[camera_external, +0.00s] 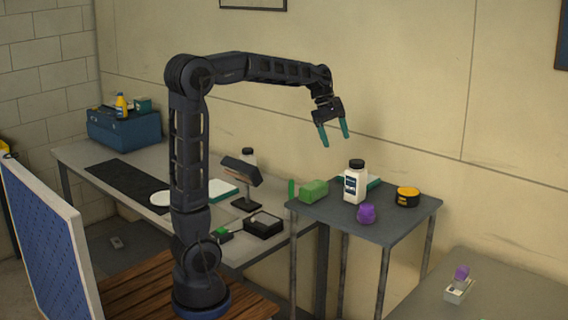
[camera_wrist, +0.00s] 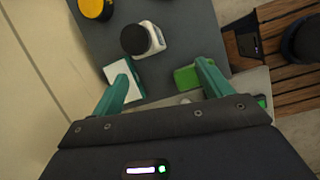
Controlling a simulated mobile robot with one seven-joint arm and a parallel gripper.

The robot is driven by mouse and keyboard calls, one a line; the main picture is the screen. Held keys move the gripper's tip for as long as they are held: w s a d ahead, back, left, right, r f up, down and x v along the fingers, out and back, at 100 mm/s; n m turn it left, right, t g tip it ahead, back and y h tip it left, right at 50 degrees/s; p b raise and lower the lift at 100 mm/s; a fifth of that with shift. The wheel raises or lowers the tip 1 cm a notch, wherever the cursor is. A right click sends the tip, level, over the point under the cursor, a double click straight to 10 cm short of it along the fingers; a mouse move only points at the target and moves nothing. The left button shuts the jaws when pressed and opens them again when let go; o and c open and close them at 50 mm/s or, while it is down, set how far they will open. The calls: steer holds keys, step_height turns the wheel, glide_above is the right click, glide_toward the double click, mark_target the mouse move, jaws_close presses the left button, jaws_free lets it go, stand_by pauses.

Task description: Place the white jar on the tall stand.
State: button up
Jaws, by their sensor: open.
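A white jar (camera_external: 355,184) with a black lid and dark label stands upright on a tall, dark-topped table with thin legs (camera_external: 388,228). It also shows from above in the wrist view (camera_wrist: 152,48). A second black-lidded white container (camera_external: 248,156) is partly hidden behind a tilted dark plate on a post (camera_external: 241,172) on the lower bench; I cannot tell which support is the tall stand. My gripper (camera_external: 336,140) is open and empty, pointing down above the dark-topped table, apart from the jar. Its teal fingers also show in the wrist view (camera_wrist: 163,74).
Near the jar are a green block (camera_external: 314,191), a purple object (camera_external: 366,213), a yellow-black round item (camera_external: 407,196) and a white-and-teal flat item (camera_wrist: 122,84). The lower bench holds a black mat (camera_external: 128,185) and blue toolbox (camera_external: 122,129). A grey table (camera_external: 510,298) stands right.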

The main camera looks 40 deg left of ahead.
steer(key=s+a+f+m+t+y, duration=0.1)
steer(key=s+a+f+m, duration=0.2)
steer(key=s, duration=0.6)
steer(key=s+a+f+m+t+y, duration=0.1)
steer(key=s+a+f+m, duration=0.2)
steer(key=s, duration=0.7)
steer(key=s+a+f+m+t+y, duration=0.2)
steer(key=s+a+f+m, duration=0.2)
steer(key=s+a+m, duration=0.3)
steer(key=s+m, duration=0.2)
steer(key=s, duration=0.1)
steer(key=shift+m, duration=0.4)
